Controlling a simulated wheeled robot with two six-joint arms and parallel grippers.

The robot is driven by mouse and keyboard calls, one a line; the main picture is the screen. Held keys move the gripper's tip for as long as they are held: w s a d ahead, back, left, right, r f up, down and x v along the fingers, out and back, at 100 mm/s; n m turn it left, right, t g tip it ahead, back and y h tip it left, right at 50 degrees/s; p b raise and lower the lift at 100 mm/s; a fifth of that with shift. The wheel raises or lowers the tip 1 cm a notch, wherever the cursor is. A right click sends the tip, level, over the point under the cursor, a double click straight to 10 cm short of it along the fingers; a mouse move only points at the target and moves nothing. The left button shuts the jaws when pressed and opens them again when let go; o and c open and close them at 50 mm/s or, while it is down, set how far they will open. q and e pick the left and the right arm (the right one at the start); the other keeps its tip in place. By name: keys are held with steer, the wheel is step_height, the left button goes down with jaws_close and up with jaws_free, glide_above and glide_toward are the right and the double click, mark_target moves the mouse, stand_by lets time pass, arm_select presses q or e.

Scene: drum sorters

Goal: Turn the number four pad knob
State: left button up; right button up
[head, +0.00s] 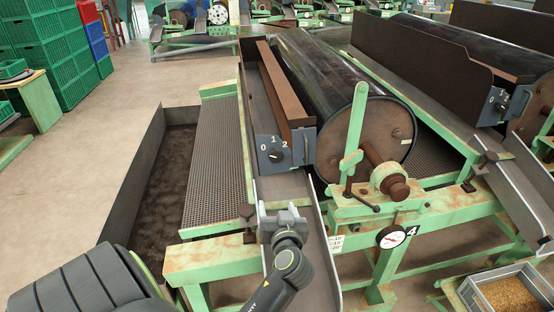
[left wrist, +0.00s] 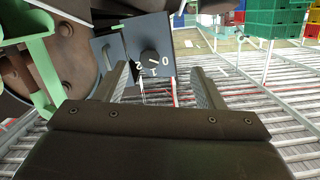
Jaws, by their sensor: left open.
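The dark round knob (head: 275,156) sits on a grey-blue panel (head: 262,147) marked 0, 1 and 2, on the end of the trough beside the big drum. The frame below the drum carries a black number 4 (head: 412,230). In the left wrist view the knob (left wrist: 149,57) shows upside down, ahead of and between the fingers and apart from them. Its exact setting is hard to read. My left gripper (head: 283,216) is open and empty, below and in front of the panel; it also shows in the left wrist view (left wrist: 160,76). My right gripper is not in view.
A green crank bracket (head: 352,150) and a brown shaft end (head: 396,187) stick out right of the panel. A dial gauge (head: 391,237) is on the frame. A similar panel (head: 499,104) is on the machine at right. Open floor (head: 130,90) lies left.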

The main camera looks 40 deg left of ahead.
arm_select(q)
step_height(320, 180, up, 3)
steer(key=w+t, duration=0.1)
steer(key=w, duration=0.2)
steer(key=y+p, duration=0.1)
steer(key=p, duration=0.1)
glide_toward(276, 157)
steer(key=x, duration=0.8)
steer(key=shift+w+a+r, duration=0.1)
steer(key=shift+w+a, duration=0.05)
steer(key=shift+w, duration=0.05)
steer(key=shift+w+a, duration=0.3)
steer(key=shift+a, duration=0.1)
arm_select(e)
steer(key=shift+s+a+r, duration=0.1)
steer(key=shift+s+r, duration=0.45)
arm_select(q)
steer(key=shift+c, duration=0.4)
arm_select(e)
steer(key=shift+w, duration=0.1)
arm_select(q)
steer(key=c, duration=0.9)
